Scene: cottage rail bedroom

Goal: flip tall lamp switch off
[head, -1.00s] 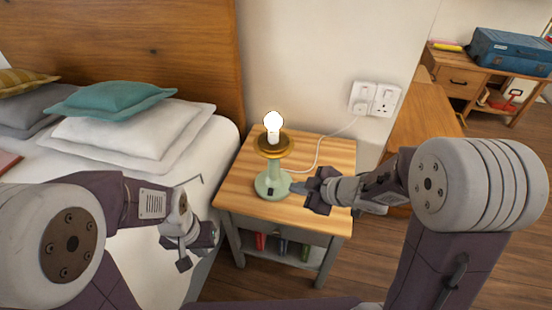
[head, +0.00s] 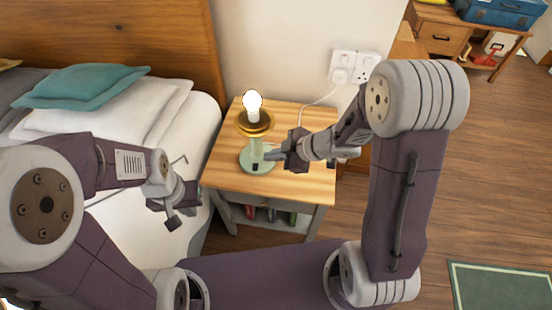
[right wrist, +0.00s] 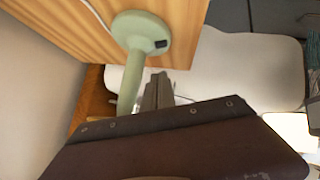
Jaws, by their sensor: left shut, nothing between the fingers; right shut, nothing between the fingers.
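The tall lamp (head: 257,146) stands upright on the bedside table (head: 222,172) in the head view. It has a pale green stem and base, a brass ring and a glowing bare bulb (head: 253,103). A small black switch (head: 255,167) sits on the front of its base; it also shows in the right wrist view (right wrist: 161,44). My right gripper (head: 268,155) is shut and empty, its tips just right of the stem, above the base. I cannot tell whether it touches the lamp. My left gripper (head: 172,216) is shut and empty beside the bed, left of the table.
A white cord runs from the lamp to a wall socket (head: 353,67) behind the table. The bed with pillows (head: 100,115) is on the left. Small books lie on the table's lower shelf (head: 272,224). A desk with a blue case (head: 495,10) stands far right.

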